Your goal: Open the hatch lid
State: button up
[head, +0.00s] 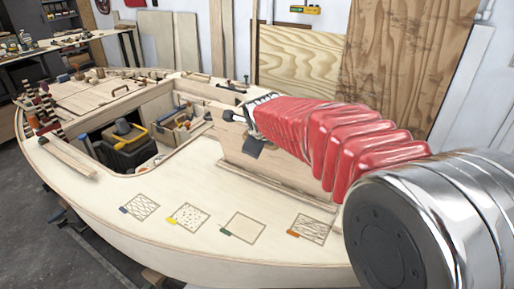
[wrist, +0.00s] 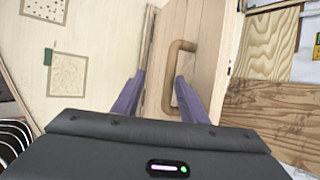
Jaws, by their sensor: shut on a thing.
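The hatch lid (head: 285,174) is a pale plywood panel that appears raised on edge above the deck, right of the big deck opening. My arm's red sleeve hides part of it. In the wrist view the lid (wrist: 211,50) fills the middle and carries a brown wooden D-shaped handle (wrist: 171,62). My gripper (wrist: 162,76) has one purple finger on each side of the handle's long bar and is shut on it. In the head view my gripper (head: 255,147) shows only as a small dark shape against the lid.
The pale deck (head: 160,185) carries several square patches along its near edge. The deck opening holds a black and yellow toolbox (head: 128,140) and a wooden tray (head: 180,130). Plywood sheets (head: 400,65) lean on the wall behind.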

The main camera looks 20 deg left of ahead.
jog(key=v, duration=0.9)
jog(key=shift+r, duration=0.15)
jog(key=shift+s+d, duration=0.1)
jog(key=shift+s, duration=0.05)
jog(key=s+d+f+n+g+h, duration=0.1)
jog(key=s+d+f+n, duration=0.25)
jog(key=d+n, duration=0.35)
jog(key=s+d+f+n+g+h, duration=0.1)
jog(key=s+d+f+n+g, duration=0.15)
jog(key=s+d+n, duration=0.5)
jog(key=s+d, duration=0.4)
jog(key=d, duration=0.3)
jog(key=s+d+n+t+h, duration=0.1)
jog(key=s+d+n, duration=0.1)
jog(key=s+d, duration=0.3)
jog(key=s+d+n+t, duration=0.1)
jog(key=s+d, duration=0.4)
jog(key=d, duration=0.7)
jog(key=shift+s+d+f+n+h, duration=0.2)
jog(key=shift+s+d+n+h, duration=0.1)
jog(key=shift+d+n, duration=0.15)
